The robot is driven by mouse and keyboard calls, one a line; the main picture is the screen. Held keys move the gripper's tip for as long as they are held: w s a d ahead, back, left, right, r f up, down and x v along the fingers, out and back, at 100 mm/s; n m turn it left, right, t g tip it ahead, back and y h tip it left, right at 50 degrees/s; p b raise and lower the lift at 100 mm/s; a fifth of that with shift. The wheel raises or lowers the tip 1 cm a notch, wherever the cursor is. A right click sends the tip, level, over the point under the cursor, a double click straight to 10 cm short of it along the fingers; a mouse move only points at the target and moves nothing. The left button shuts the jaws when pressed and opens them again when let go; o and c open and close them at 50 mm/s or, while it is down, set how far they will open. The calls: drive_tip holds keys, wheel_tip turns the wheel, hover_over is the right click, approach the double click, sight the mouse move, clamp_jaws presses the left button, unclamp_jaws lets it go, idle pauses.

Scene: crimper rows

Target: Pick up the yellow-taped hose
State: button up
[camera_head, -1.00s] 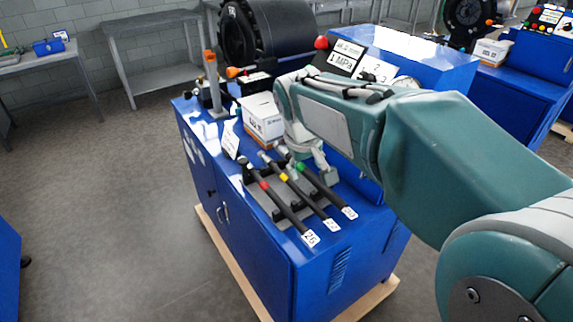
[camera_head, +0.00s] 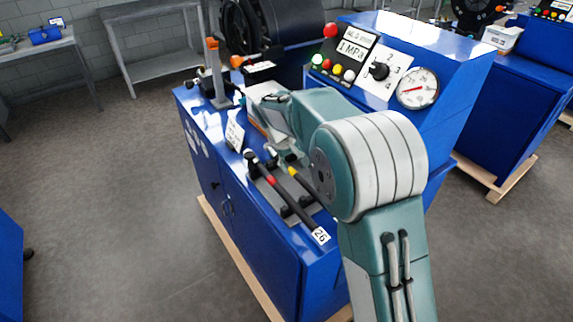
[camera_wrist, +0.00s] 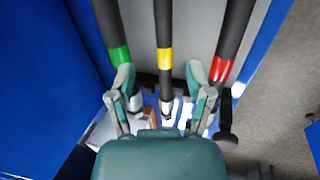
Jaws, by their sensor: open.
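The yellow-taped hose (camera_wrist: 163,40) is a black hose with a yellow band and a metal end. It lies in the middle of the wrist view, running down between the fingers of my gripper (camera_wrist: 160,74). My gripper is open, one finger on each side of the yellow band, with a gap on both sides. I cannot tell how far above the hose the fingers are. In the head view, part of the yellow-taped hose (camera_head: 306,184) shows; my arm hides its lower end and most of my gripper.
A green-taped hose (camera_wrist: 109,25) lies beside the left finger and a red-taped hose (camera_wrist: 231,35) beside the right finger. The red-taped hose also shows in the head view (camera_head: 290,205). A white box (camera_head: 262,92) and a control panel (camera_head: 380,65) stand close by on the blue cabinet (camera_head: 262,245).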

sight(294, 173)
drive_tip(key=shift+w+a+f, duration=0.1)
drive_tip(key=shift+w+f, duration=0.05)
drive_tip(key=shift+f, duration=0.4)
drive_tip(key=x, duration=0.3)
drive_tip(key=shift+w+a+f, duration=0.2)
drive_tip(key=shift+f, duration=0.15)
drive_tip(key=shift+w+d+f, duration=0.1)
drive_tip(key=shift+d+f, duration=0.1)
drive_tip(key=shift+f, duration=0.15)
clamp_jaws()
